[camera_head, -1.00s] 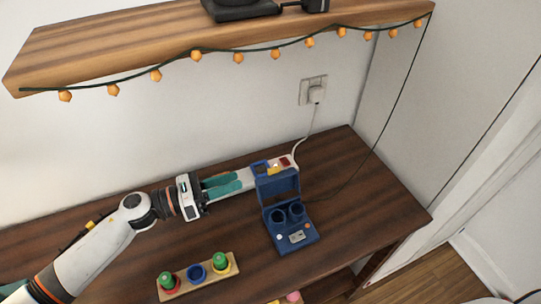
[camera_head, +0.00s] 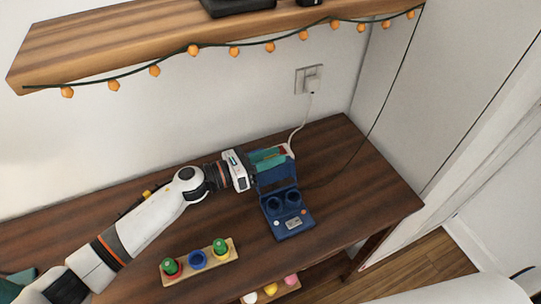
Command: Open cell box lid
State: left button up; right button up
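The blue cell box (camera_head: 287,225) sits on the dark wooden table, with two round dark wells and a small light panel on its front part. Its blue lid (camera_head: 276,178) stands raised at the back, so the wells are uncovered. My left gripper (camera_head: 272,158) reaches in from the left with its teal fingers just behind the raised lid. The lid partly hides the fingers; I cannot tell whether they touch it or how far apart they are. My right gripper is not in view.
A wooden rack (camera_head: 185,276) with red, blue and yellow cups, two with green pieces, lies in front. A white cable (camera_head: 303,127) runs from behind the lid to the wall socket (camera_head: 310,80). A shelf (camera_head: 130,45) with orange lights hangs above. The table's right is clear.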

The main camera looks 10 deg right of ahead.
pick_arm(q)
grip_shut()
jog(key=shift+s+d+r+m+b, duration=0.1)
jog(key=shift+s+m+b, duration=0.5)
jog(key=shift+m+b, duration=0.4)
jog(key=shift+s+r+m+b, duration=0.15)
jog(key=shift+s+m+b, duration=0.1)
jog(key=shift+m+b, duration=0.15)
jog(key=shift+s+d+r+m, duration=0.1)
jog(key=shift+s+r+m, duration=0.15)
jog(key=shift+m, duration=0.05)
grip_release()
jog(key=s+a+b, duration=0.2)
jog(key=a+b, duration=0.1)
jog(key=a, duration=0.8)
jog(key=shift+s+a, duration=0.15)
jog(key=shift+a, duration=0.25)
